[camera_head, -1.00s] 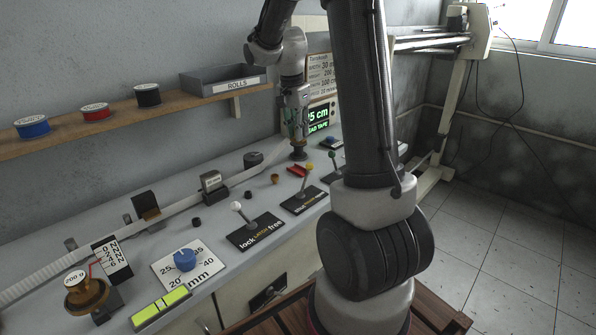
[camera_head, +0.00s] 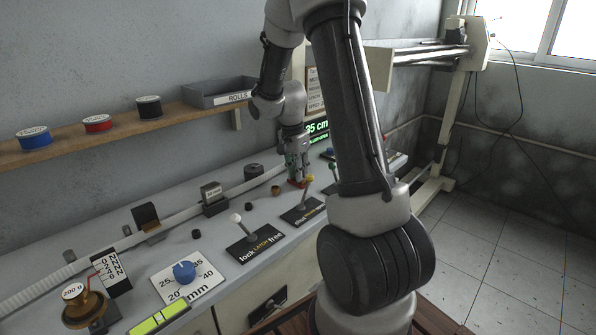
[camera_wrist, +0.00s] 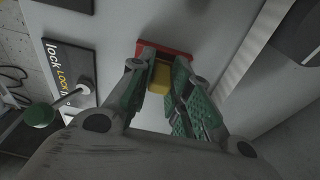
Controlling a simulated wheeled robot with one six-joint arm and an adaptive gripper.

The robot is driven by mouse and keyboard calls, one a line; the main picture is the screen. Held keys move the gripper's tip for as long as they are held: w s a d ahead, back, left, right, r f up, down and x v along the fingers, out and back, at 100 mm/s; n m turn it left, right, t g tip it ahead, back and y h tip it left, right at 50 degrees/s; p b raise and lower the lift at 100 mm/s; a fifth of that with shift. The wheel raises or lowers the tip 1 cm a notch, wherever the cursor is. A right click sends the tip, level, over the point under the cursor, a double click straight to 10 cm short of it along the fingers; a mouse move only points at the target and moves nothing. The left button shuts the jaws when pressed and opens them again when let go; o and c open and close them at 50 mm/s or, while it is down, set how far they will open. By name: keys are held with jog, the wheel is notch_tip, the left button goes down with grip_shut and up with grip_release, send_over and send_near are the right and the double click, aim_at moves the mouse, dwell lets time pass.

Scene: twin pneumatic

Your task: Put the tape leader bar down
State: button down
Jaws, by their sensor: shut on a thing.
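My gripper (camera_wrist: 165,97) is shut on a small yellow block, which I take to be the tape leader bar (camera_wrist: 159,78). In the wrist view, the block sits between the green-padded fingers. A red piece (camera_wrist: 168,52) lies just beyond it at the fingertips; whether they touch is unclear. In the head view, my gripper (camera_head: 298,180) points down at the bench, low over the red piece (camera_head: 294,183). The yellow block cannot be made out there.
A white-knobbed lever (camera_head: 236,218) is further left, and a green-knobbed one (camera_wrist: 39,114) shows in the wrist view. The pale tape (camera_head: 262,178) runs along the back of the bench (camera_head: 215,255).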

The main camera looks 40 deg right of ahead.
jog(key=c, duration=1.3)
grip_release()
jog(key=shift+f, duration=0.1)
jog(key=s+a+r+n, duration=0.1)
jog(key=s+a+r, duration=0.1)
jog(key=r, duration=0.6)
jog(key=s+a+r+n, duration=0.1)
jog(key=r, duration=0.6)
jog(key=s+a+r+n+t, duration=0.1)
jog(key=s+a+n, duration=0.2)
jog(key=s, duration=0.4)
jog(key=s+a+r+n+t+y, duration=0.1)
jog(key=s+a+n, duration=0.1)
jog(key=s+n, duration=0.4)
jog(key=s+a+r+n+t, duration=0.1)
jog(key=s+a+r+n, duration=0.1)
jog(key=s, duration=0.7)
jog(key=shift+s+a+r+n+t+y, duration=0.1)
jog(key=shift+a+n+t+y, duration=0.1)
jog(key=shift+a+n, duration=0.4)
jog(key=shift+s+a+n+t+y, duration=0.1)
jog(key=shift+a+n+t+y, duration=0.15)
jog(key=shift+n, duration=0.55)
jog(key=shift+w, duration=0.1)
